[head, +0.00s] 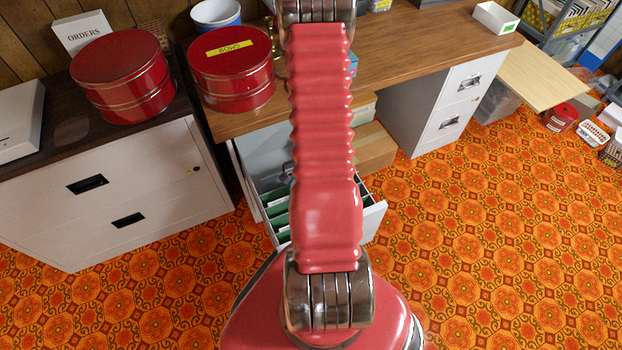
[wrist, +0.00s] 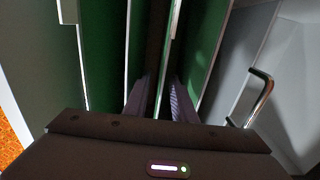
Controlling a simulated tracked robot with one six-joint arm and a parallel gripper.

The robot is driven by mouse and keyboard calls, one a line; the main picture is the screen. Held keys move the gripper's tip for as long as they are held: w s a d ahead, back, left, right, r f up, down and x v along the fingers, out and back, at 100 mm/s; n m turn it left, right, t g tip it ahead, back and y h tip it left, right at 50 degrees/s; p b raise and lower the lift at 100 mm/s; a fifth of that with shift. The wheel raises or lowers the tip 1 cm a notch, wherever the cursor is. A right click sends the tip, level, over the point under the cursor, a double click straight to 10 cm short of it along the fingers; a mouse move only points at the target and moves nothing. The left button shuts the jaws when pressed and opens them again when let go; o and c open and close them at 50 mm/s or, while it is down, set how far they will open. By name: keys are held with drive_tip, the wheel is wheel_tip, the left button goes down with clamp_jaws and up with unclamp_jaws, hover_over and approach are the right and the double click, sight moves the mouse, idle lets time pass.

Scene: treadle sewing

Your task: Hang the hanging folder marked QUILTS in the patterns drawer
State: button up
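The open drawer (head: 376,220) under the wooden desk holds several green hanging folders (head: 277,222). In the wrist view my gripper (wrist: 159,82) points down among green folders (wrist: 103,50). Its two fingers stand apart, one on each side of a thin upright folder edge (wrist: 174,32). A dark gap shows between that edge and the left finger, so the gripper looks open around it. No QUILTS marking is readable, so I cannot tell which folder this is. My arm hides the gripper and part of the drawer in the head view.
A metal handle (wrist: 262,95) stands close on the right in the wrist view. Red tins (head: 122,75) and (head: 232,70) stand on the cabinet and desk. A grey cabinet (head: 130,200) is left of the drawer.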

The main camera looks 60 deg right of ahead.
drive_tip(key=shift+r, duration=6.4)
drive_tip(key=w+a+r+n+t, duration=0.2)
drive_tip(key=a+r+n, duration=1)
drive_tip(key=a+r, duration=0.3)
drive_tip(key=w+a+r+n+t, duration=0.2)
drive_tip(key=a+r+n+t, duration=0.1)
drive_tip(key=a+r+n, duration=0.9)
wheel_tip(320, 180, up, 6)
drive_tip(key=a, duration=0.3)
drive_tip(key=shift+w+t, duration=0.15)
drive_tip(key=shift+t, duration=0.15)
drive_tip(key=shift+d, duration=0.1)
